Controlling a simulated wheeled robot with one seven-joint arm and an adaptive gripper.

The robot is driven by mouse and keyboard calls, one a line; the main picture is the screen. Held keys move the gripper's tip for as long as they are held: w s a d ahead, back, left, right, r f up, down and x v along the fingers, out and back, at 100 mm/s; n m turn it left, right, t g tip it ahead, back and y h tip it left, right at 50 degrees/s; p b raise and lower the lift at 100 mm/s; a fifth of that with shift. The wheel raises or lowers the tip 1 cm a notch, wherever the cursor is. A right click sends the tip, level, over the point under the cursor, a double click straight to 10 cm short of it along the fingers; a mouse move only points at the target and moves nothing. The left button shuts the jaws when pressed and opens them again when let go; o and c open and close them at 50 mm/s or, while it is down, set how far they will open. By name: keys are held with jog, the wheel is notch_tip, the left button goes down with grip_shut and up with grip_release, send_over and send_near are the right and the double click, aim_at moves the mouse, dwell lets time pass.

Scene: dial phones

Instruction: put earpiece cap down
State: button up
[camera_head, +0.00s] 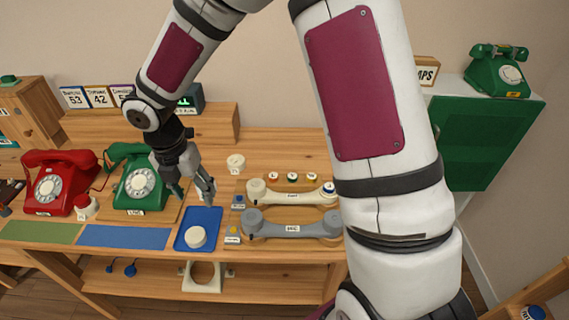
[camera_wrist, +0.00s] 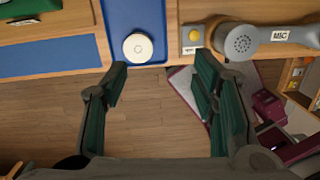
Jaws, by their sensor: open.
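A round cream earpiece cap (camera_head: 196,237) lies on the blue tray (camera_head: 207,217) near the front edge of the bench. In the wrist view the cap (camera_wrist: 138,47) lies on the blue tray (camera_wrist: 118,13), beyond the fingertips and not between them. My gripper (camera_head: 192,194) hangs above the back part of the tray, apart from the cap. In the wrist view my gripper (camera_wrist: 160,68) has its two dark green fingers spread wide with nothing between them.
A grey handset (camera_head: 290,226) and a cream handset (camera_head: 290,194) lie right of the tray. A green phone (camera_head: 140,185) and a red phone (camera_head: 60,182) stand to the left. A small block with a yellow button (camera_head: 232,234) sits beside the tray. A blue mat (camera_head: 124,237) lies left.

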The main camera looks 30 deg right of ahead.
jog(key=s+d+r+m+t+h, duration=0.1)
jog(key=s+d+r+m, duration=0.4)
jog(key=r+m, duration=0.25)
jog(key=s+d+r+m+t+h, duration=0.1)
jog(key=s+d+r+m, duration=0.4)
jog(key=r+m, duration=0.25)
jog(key=s+r+m+t+y, duration=0.1)
jog(key=s+r+m, duration=0.2)
jog(key=s+m, duration=0.3)
jog(key=s+d+r+m+t+y, duration=0.1)
jog(key=s+r+m+y, duration=0.1)
jog(key=s+m, duration=0.5)
jog(key=shift+s+d+r, duration=0.2)
jog(key=shift+d+r, duration=0.05)
jog(key=shift+r, duration=0.25)
